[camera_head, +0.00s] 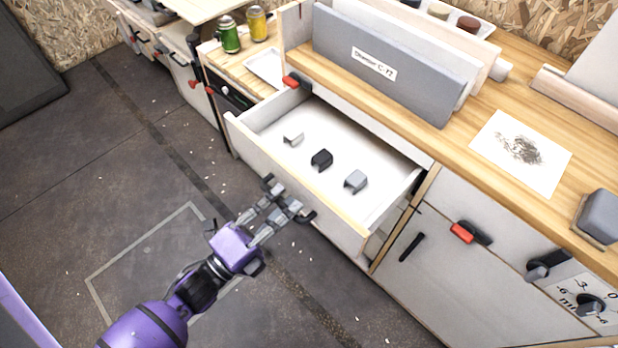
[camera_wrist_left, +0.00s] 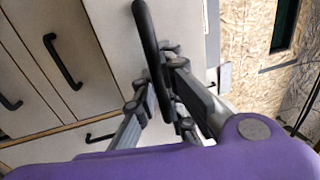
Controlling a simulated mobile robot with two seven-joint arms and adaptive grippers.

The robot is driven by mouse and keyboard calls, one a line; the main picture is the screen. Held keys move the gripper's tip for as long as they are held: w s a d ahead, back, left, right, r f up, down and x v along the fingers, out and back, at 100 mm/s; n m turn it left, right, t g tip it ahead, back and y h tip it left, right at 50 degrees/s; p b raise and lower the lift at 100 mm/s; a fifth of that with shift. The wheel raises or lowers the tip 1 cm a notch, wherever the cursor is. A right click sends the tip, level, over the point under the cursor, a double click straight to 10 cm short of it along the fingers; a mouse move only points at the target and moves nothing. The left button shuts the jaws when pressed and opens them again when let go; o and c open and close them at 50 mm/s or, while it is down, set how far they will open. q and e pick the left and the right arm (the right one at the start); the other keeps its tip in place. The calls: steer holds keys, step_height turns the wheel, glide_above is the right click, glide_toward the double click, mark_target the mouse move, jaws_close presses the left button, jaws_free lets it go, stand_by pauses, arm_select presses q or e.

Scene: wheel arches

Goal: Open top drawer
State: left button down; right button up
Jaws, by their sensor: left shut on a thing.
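The top drawer (camera_head: 345,213) stands pulled out from the cabinet under the wooden worktop. Inside it lie a white block (camera_head: 293,138), a black block (camera_head: 321,159) and a grey block (camera_head: 355,181). My left gripper (camera_head: 283,197) is at the outside of the drawer front, near its middle. In the left wrist view my left gripper (camera_wrist_left: 165,100) is shut on the black drawer handle (camera_wrist_left: 150,40), whose bar runs between the fingers. In the head view the fingers hide much of the handle. My right gripper is not in view.
The worktop (camera_head: 450,140) carries a grey labelled box (camera_head: 380,62) and a paper sheet (camera_head: 521,150). A cupboard door with a black handle (camera_head: 411,247) is right of the drawer. The floor (camera_head: 150,190) left of the drawer is clear.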

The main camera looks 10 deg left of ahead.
arm_select(q)
steer(key=r+v, duration=0.3)
steer(key=v, duration=1.4)
steer(key=shift+s+a, duration=0.35)
steer(key=shift+s, duration=0.05)
steer(key=c, duration=2.1)
jaws_free()
steer(key=shift+r, duration=0.1)
steer(key=v, duration=1.2)
